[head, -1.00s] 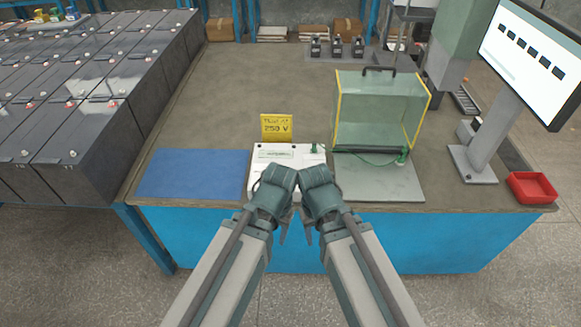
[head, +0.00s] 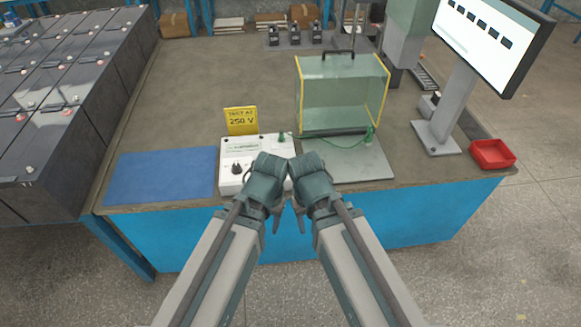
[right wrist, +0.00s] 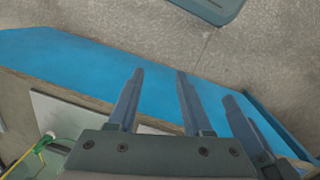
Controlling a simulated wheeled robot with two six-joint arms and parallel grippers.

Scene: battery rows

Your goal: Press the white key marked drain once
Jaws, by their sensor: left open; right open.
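A white instrument box (head: 230,176) stands at the table's front edge, with a black knob and small print on its top. My grippers hide its right front part. I cannot make out a key marked drain. My left gripper (head: 275,224) is open and empty, its fingers hanging down at the table's front, just in front of the box. My right gripper (head: 299,220) is close beside it, also open. In the right wrist view the right gripper (right wrist: 157,98) has its fingers apart with nothing between them, over the blue table front and floor.
A yellow 250 V sign (head: 240,121) stands behind the box. A blue mat (head: 160,175) lies left. A clear yellow-edged cover (head: 342,95) stands on a grey plate (head: 355,165) at right, with a green lead. A monitor (head: 490,40) and red tray (head: 492,154) are further right.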

